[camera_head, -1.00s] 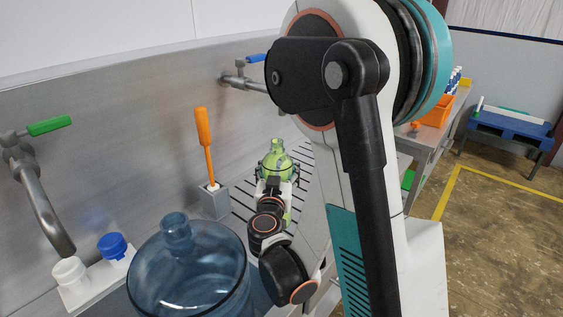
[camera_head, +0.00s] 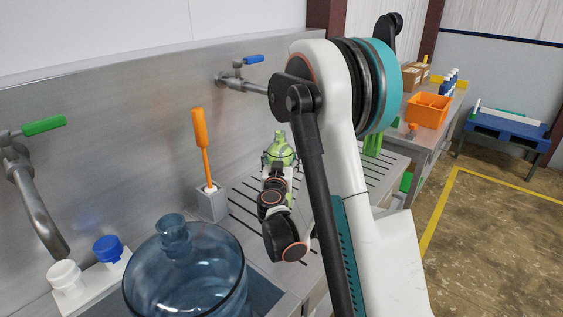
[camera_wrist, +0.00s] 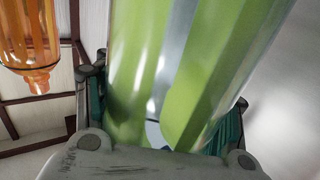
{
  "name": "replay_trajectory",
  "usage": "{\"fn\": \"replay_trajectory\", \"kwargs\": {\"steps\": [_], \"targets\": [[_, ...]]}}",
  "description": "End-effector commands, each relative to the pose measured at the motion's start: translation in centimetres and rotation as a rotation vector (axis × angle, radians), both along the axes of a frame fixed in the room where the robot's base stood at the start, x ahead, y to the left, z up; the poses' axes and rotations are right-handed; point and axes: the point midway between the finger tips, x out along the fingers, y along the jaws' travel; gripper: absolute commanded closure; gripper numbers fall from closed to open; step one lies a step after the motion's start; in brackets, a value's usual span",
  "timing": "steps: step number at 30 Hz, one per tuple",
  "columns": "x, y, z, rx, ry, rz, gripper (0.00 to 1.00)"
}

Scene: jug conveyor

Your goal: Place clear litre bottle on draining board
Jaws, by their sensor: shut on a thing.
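My gripper (camera_head: 277,168) is shut on a see-through bottle with green tint (camera_head: 279,151). In the head view the bottle looks upright, at or just above the ridged metal draining board (camera_head: 240,208); I cannot tell whether its base touches. My arm hides its lower part. In the wrist view the bottle (camera_wrist: 185,65) fills the middle, with green and clear bands, between my gripper's fingers (camera_wrist: 165,105).
An orange-handled brush (camera_head: 201,140) stands in a grey holder left of the bottle. A large blue jug (camera_head: 185,275) is in front. Other green items (camera_head: 373,143) stand at the board's right. A blue-handled tap (camera_head: 235,78) is behind. An amber see-through shape (camera_wrist: 30,45) shows in the wrist view.

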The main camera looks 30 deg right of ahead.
Motion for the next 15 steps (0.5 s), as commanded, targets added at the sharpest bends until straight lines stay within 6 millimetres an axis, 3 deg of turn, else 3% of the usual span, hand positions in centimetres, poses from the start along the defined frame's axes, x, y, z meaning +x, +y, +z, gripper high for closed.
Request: {"fn": "replay_trajectory", "kwargs": {"steps": [11,12,15], "targets": [[-0.02,0.03,-0.53,0.000,0.000,0.000,0.64],[-0.02,0.03,-0.46,0.000,0.000,0.000,0.34],[-0.02,0.03,-0.40,0.000,0.000,0.000,0.15]]}}
